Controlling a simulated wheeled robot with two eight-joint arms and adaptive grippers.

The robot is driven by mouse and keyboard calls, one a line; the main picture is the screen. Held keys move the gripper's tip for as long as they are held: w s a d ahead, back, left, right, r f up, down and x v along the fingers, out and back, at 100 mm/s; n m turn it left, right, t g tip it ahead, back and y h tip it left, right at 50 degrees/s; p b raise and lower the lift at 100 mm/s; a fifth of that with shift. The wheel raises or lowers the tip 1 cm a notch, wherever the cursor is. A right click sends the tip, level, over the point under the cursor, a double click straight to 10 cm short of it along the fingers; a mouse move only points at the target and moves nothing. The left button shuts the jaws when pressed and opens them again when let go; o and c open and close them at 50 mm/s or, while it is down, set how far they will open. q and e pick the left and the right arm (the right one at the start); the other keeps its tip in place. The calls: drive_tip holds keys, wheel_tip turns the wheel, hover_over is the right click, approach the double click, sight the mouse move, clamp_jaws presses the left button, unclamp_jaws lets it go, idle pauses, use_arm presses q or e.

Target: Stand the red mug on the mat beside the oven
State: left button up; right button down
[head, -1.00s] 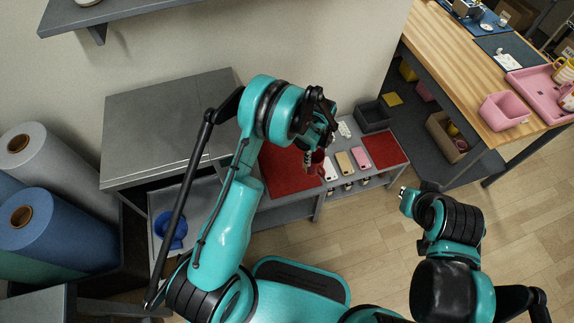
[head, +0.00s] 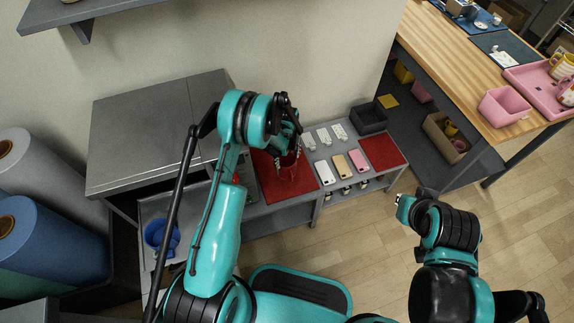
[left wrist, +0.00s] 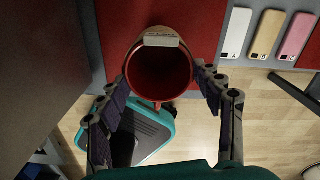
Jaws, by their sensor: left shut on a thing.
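The red mug (head: 290,170) is in my left gripper (head: 287,148), over the red mat (head: 307,185) beside the grey box-shaped oven (head: 150,130). In the left wrist view the mug (left wrist: 160,75) shows its open top, with the fingers of the left gripper (left wrist: 165,84) on both sides of it. It looks about upright. The mat (left wrist: 200,25) lies beneath and behind it; I cannot tell whether the mug's base touches it. My right gripper (head: 401,200) is at the right, away from the shelf, too small to read.
Three phone-like slabs (head: 341,167) lie right of the mat, then a second red mat (head: 382,152) and a dark bin (head: 369,118). A blue bowl (head: 160,234) sits below the oven. A wooden table (head: 455,75) with pink trays stands at the right.

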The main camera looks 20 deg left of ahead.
sight(287, 163)
use_arm(q)
wheel_tip(287, 163, down, 4)
drive_tip(key=shift+f+b, duration=0.1)
drive_tip(key=shift+b, duration=0.9)
drive_tip(key=shift+r, duration=0.2)
drive_tip(key=o, duration=1.9)
drive_tip(key=shift+f, duration=0.15)
